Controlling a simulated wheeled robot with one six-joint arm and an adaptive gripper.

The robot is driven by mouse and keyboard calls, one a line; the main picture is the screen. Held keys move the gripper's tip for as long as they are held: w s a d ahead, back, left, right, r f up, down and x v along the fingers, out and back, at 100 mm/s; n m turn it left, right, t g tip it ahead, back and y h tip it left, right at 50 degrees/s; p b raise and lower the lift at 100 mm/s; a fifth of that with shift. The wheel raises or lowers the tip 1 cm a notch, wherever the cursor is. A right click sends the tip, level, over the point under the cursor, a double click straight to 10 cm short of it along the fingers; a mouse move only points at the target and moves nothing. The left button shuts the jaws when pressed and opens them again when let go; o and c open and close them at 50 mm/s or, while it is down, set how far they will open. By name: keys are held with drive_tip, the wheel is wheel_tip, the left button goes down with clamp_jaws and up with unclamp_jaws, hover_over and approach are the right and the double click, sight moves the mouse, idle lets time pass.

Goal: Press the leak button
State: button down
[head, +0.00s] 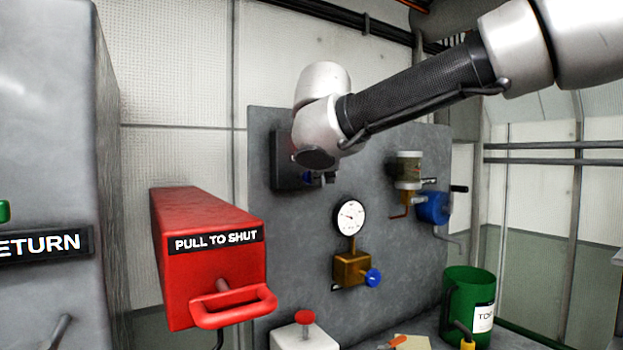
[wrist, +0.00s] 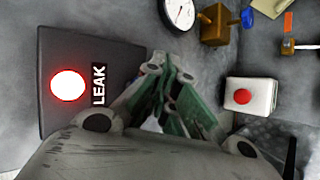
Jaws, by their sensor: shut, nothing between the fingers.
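The dark leak panel (wrist: 118,60) is on the left of the wrist view. It bears a round white disc with a glowing red rim (wrist: 67,85) beside a black LEAK label (wrist: 98,86). In the head view the panel (head: 283,158) is on the grey board, partly covered by my arm, and the disc is hidden. My gripper (wrist: 166,68) has its fingers together and empty. In the wrist view its tips are to the right of the panel and do not cover the disc. I cannot tell their distance from the board.
A white box with a red button (head: 305,318) stands below the board. A pressure gauge (head: 351,217), a brass valve with blue knob (head: 352,268) and a blue pump (head: 433,207) are on the board. The red PULL TO SHUT box (head: 190,245) juts out at left.

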drive_tip(key=shift+w+a, duration=0.25)
drive_tip(key=shift+w, duration=0.1)
idle(0.4)
idle(0.3)
drive_tip(key=shift+s+d, duration=0.55)
drive_tip(key=shift+s, duration=0.3)
drive_tip(key=s+d, duration=0.1)
drive_tip(key=s, duration=0.1)
drive_tip(key=s+d, duration=0.1)
drive_tip(key=s, duration=0.1)
drive_tip(key=shift+d, duration=0.4)
